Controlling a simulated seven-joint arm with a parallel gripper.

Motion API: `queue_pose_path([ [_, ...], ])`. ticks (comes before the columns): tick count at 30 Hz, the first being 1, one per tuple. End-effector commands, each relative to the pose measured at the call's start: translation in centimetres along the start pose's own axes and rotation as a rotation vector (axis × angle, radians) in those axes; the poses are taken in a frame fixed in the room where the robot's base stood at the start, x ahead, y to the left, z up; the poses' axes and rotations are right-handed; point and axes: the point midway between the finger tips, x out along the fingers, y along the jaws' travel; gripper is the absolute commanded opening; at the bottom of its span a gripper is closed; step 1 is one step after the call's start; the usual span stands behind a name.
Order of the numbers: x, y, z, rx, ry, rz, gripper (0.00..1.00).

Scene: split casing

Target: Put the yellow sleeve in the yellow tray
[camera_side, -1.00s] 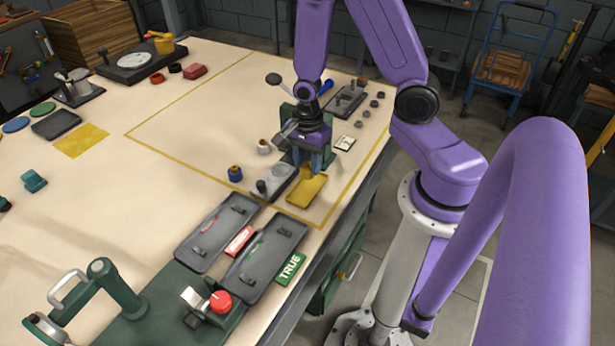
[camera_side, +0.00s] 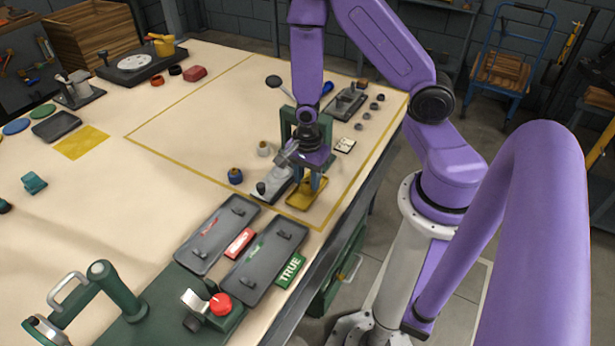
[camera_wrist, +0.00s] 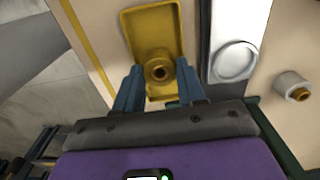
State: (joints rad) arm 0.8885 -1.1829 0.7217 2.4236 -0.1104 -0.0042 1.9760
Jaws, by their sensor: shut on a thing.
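The yellow tray (camera_wrist: 174,18) is shallow and rectangular, at the top of the wrist view; it also shows under my gripper in the side view (camera_side: 297,200). The yellow sleeve (camera_wrist: 158,72), a short ring with a dark bore, is upright between my fingertips. My gripper (camera_wrist: 157,76) is shut on the sleeve, over the near end of the tray. Whether the sleeve touches the tray floor I cannot tell. In the side view my gripper (camera_side: 310,183) hides the sleeve.
A grey fixture block (camera_side: 268,187) stands close left of the tray. Two dark trays (camera_side: 265,262) lie nearer the camera. The table edge is close on the right.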

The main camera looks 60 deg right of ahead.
Motion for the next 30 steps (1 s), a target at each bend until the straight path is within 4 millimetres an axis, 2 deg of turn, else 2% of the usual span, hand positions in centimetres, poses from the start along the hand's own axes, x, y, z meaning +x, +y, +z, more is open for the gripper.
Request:
queue_pose_path([
  [10, 0.3, 0.0, 0.0, -0.001, 0.000, 0.000, 0.01],
  [11, 0.3, 0.0, 0.0, -0.001, 0.000, 0.000, 0.46],
  [12, 0.3, 0.0, 0.0, -0.001, 0.000, 0.000, 0.59],
  [13, 0.3, 0.0, 0.0, -0.001, 0.000, 0.000, 0.65],
  [23, 0.2, 0.0, 0.0, -0.001, 0.000, 0.000, 0.65],
  [30, -0.7, -0.1, -0.1, 0.001, 0.000, -0.001, 0.65],
])
